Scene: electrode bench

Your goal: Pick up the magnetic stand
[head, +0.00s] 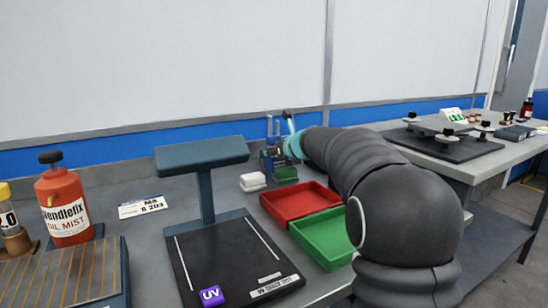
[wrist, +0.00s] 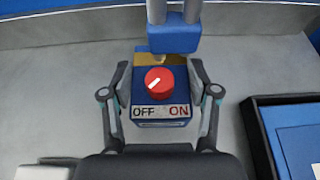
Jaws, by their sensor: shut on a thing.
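The magnetic stand (wrist: 160,121) has a blue base with a red knob, OFF and ON labels, and grey posts rising through a blue block at the far side. The knob's white mark points down-left, toward OFF. My gripper (wrist: 162,88) has one finger on each side of the base and is shut on it. In the head view the stand (head: 268,158) is small, at the back of the bench, partly hidden by my arm and gripper. I cannot tell whether its base is clear of the bench.
A red tray (head: 326,209) and a green tray (head: 345,262) lie nearer on the bench. White blocks (head: 252,181) sit left of the stand. A UV lamp stand (head: 205,190), with a purple UV block (head: 211,296), and an orange oil-mist bottle (head: 65,205) stand further left.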

